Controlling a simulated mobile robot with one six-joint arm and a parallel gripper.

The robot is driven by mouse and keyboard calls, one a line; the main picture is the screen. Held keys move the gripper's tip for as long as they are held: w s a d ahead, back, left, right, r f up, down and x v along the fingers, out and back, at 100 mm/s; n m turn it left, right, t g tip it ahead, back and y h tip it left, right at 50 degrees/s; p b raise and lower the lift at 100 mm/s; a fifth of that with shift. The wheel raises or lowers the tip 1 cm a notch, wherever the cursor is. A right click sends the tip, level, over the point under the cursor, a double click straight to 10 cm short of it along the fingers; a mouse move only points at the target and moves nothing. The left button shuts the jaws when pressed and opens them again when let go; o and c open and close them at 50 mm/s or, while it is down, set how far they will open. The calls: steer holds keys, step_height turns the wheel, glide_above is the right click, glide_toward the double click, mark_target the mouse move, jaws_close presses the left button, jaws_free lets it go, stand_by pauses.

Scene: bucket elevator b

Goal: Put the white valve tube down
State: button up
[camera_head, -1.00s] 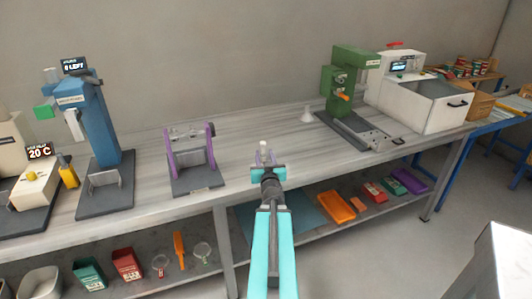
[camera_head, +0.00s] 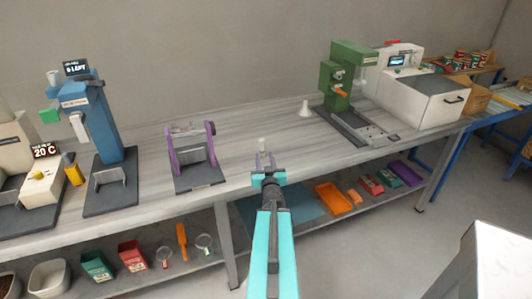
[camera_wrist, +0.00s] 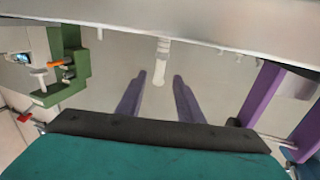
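The white valve tube (camera_head: 263,144) stands upright, apparently on the bench top (camera_head: 240,145), just beyond my gripper's fingertips. It also shows in the wrist view (camera_wrist: 161,62), in line with the gap between the two purple fingers. My gripper (camera_head: 265,160) points at the tube from the front edge of the bench. In the wrist view my gripper (camera_wrist: 160,78) is open, with clear space on both sides of the tube, and nothing is held.
A purple-sided stand (camera_head: 193,160) is left of the tube. A white funnel-shaped piece (camera_head: 305,108) and a green machine (camera_head: 338,80) stand to the right. A blue press (camera_head: 92,125) is at far left. Bench around the tube is clear. Trays lie on the lower shelf.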

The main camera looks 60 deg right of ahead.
steer(key=shift+p+v, duration=1.5)
steer(key=shift+p, duration=1.4)
steer(key=shift+s, duration=0.1)
